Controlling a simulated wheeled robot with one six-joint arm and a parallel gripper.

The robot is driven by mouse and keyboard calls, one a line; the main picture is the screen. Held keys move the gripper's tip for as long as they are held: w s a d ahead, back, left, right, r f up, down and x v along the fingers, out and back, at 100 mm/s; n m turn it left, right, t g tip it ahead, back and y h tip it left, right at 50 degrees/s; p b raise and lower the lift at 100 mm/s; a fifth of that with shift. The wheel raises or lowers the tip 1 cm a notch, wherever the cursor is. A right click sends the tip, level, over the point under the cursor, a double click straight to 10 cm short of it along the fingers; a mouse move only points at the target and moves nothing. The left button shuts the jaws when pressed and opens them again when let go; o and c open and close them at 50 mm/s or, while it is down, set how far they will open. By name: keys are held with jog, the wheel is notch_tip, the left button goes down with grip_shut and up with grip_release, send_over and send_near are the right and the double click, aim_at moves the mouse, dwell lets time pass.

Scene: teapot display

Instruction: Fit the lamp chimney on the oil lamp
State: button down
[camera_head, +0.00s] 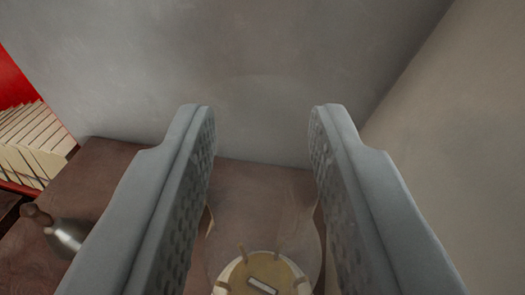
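The two grey fingers of my gripper (261,135) stand wide apart, with ribbed inner faces. A clear, rounded outline, which looks like the glass lamp chimney (265,215), shows between and below them. Its sides run close to both fingers, and I cannot tell whether they touch. The oil lamp's pale round burner top (262,275), with short prongs and a slot in the middle, shows at the bottom edge, within or behind the glass. I cannot tell whether the chimney rests on it. The rest of the lamp is out of view.
A brown surface (110,180) lies below, with a grey wall (250,60) behind and a beige panel (460,150) at right. A small metal object with a brown knob (62,234) lies at lower left. Cream books (35,140) stand on a red shelf at far left.

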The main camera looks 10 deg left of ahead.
jog(key=shift+f, duration=0.35)
jog(key=c, duration=1)
grip_release()
jog(key=shift+c, duration=0.2)
jog(key=shift+r, duration=0.15)
jog(key=shift+r, duration=0.3)
jog(key=shift+s+r, duration=0.15)
jog(key=shift+r, duration=0.05)
jog(key=v, duration=1.1)
jog(key=shift+s, duration=0.3)
jog(key=shift+d, duration=0.15)
